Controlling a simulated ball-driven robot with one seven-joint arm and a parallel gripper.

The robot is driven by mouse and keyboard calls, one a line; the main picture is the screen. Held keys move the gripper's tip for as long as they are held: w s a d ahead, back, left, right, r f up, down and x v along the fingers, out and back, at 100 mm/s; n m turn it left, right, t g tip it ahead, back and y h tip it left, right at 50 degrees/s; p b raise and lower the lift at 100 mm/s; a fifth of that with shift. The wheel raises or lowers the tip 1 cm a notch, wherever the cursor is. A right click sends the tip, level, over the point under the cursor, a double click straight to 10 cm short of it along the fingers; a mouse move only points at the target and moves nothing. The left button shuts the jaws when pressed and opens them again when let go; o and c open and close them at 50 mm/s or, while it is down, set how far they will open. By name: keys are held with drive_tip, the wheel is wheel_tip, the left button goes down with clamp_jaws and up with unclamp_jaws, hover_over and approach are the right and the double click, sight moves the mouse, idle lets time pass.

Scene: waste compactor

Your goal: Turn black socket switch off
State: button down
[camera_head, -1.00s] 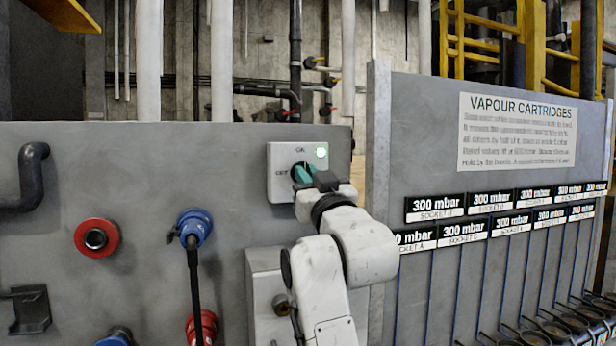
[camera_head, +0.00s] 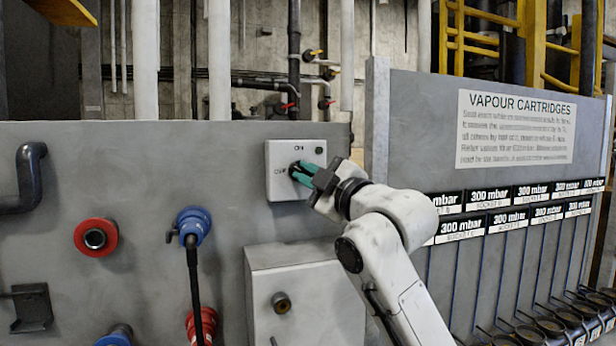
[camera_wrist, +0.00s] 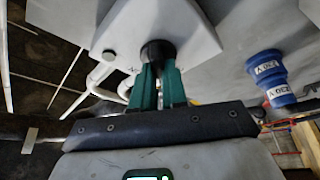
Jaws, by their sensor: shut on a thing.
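The black rotary socket switch (camera_wrist: 158,50) sits on a light grey switch box (camera_head: 279,153) marked ON above and OFF at the left, fixed to the grey panel. My gripper (camera_head: 300,173) reaches it from the right, and its green fingers are shut on the knob. The wrist view shows the two green fingers (camera_wrist: 158,80) on either side of the black knob. In the head view the fingers cover most of the knob, so its pointer is hidden. The small lamp (camera_head: 319,150) on the box is unlit.
A grey box (camera_head: 305,305) is below the switch. The vapour cartridges panel (camera_head: 420,120) stands to the right.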

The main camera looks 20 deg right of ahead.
drive_tip(key=n+g, duration=0.1)
drive_tip(key=n, duration=0.3)
drive_tip(key=shift+r+y, duration=0.1)
drive_tip(key=shift+y, duration=0.2)
drive_tip(key=shift+n+g, duration=0.8)
drive_tip(key=shift+n, duration=0.7)
drive_tip(key=c, duration=1.2)
unclamp_jaws()
drive_tip(key=shift+o, duration=0.2)
drive_tip(key=b+v, duration=0.2)
drive_tip(key=v, duration=0.8)
drive_tip(key=shift+s, duration=0.4)
